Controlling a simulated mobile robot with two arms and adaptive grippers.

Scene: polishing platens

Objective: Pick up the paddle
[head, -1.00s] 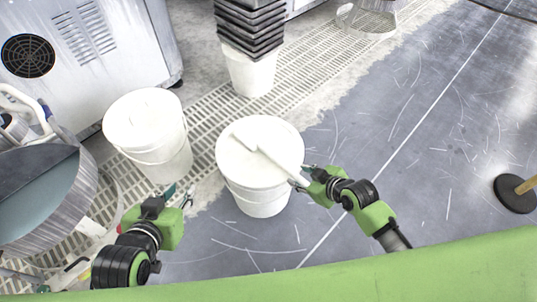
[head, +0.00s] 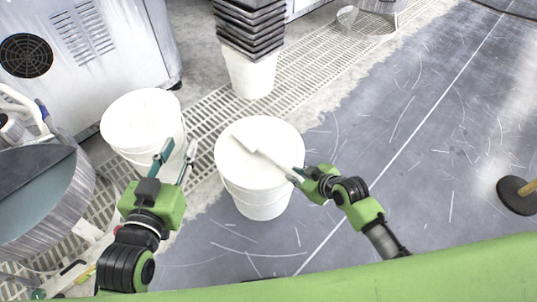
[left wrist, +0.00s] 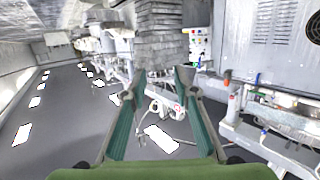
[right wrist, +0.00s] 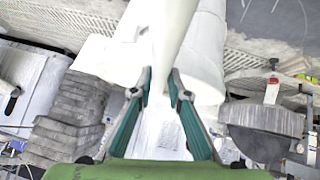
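The white paddle (head: 272,157) is over the lid of the middle white bucket (head: 258,197), its broad end toward the back left. My right gripper (head: 297,174) is shut on its handle at the bucket's right rim. In the right wrist view the white paddle (right wrist: 170,35) runs between the two fingertips (right wrist: 159,82). Whether the paddle still touches the lid is hard to tell. My left gripper (head: 177,152) is open and empty, left of the middle bucket and in front of the left bucket. Its spread fingers (left wrist: 157,85) show in the left wrist view.
A second lidded white bucket (head: 143,115) stands at the back left. A stack of dark trays (head: 250,25) sits on a white bucket (head: 250,75) behind. A round metal drum (head: 40,200) is at the far left. Open grey floor (head: 430,150) lies to the right.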

